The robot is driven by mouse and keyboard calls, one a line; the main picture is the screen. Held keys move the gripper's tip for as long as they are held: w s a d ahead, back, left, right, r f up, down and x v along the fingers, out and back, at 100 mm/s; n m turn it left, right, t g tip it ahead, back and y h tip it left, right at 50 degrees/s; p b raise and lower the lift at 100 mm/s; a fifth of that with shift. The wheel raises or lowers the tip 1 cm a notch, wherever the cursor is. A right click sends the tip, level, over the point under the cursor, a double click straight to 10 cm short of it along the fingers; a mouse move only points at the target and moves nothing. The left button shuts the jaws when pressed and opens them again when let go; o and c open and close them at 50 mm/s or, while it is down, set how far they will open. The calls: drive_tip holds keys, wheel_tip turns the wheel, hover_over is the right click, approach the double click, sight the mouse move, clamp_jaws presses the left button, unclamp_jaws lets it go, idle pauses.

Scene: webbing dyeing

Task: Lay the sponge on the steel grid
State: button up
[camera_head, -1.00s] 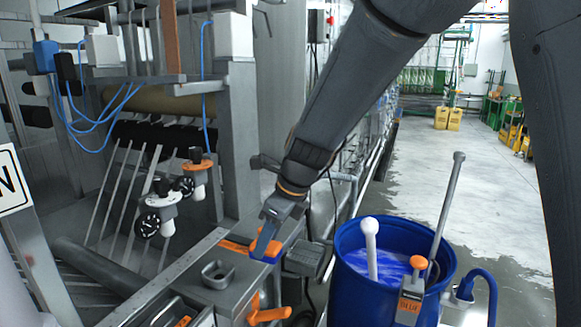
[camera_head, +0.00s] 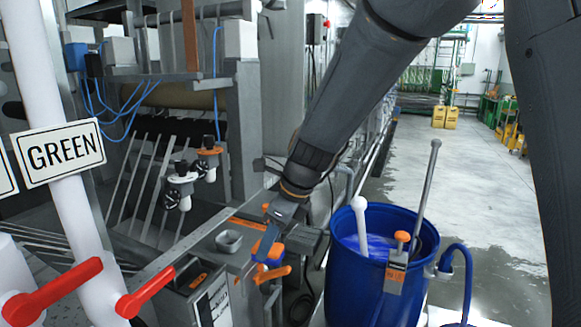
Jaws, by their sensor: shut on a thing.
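My gripper (camera_head: 268,240) points down over the end of the steel ledge in the middle of the view. It is shut on a small orange piece (camera_head: 275,251), apparently the sponge, mostly hidden by the blue-tipped jaws. Whether it touches the ledge or the orange handle just below cannot be told. Steel bars that may be the steel grid (camera_head: 38,256) show at the lower left, partly behind white pipes. They are well to the left of my gripper.
A blue barrel (camera_head: 345,285) with liquid, a white-knobbed rod and a steel rod stands right of my gripper. White pipes with red levers (camera_head: 55,290) and a GREEN sign (camera_head: 60,153) stand at the left front. Open floor (camera_head: 455,190) lies at the right.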

drive_tip(key=shift+s+d+f+n, duration=0.15)
drive_tip(key=shift+d+f+n, duration=0.15)
drive_tip(key=shift+d+f, duration=0.15)
drive_tip(key=d+f+n+g+h, duration=0.4)
drive_tip(key=d+f+n+g, duration=0.2)
drive_tip(key=d+f+n, duration=1.7)
wheel_tip(320, 180, down, 10)
drive_tip(key=w+m+b, duration=0.1)
drive_tip(key=b, duration=0.7)
drive_tip(key=shift+w+d+m, duration=0.15)
drive_tip(key=shift+w+m, duration=0.25)
drive_tip(key=shift+s+r, duration=0.1)
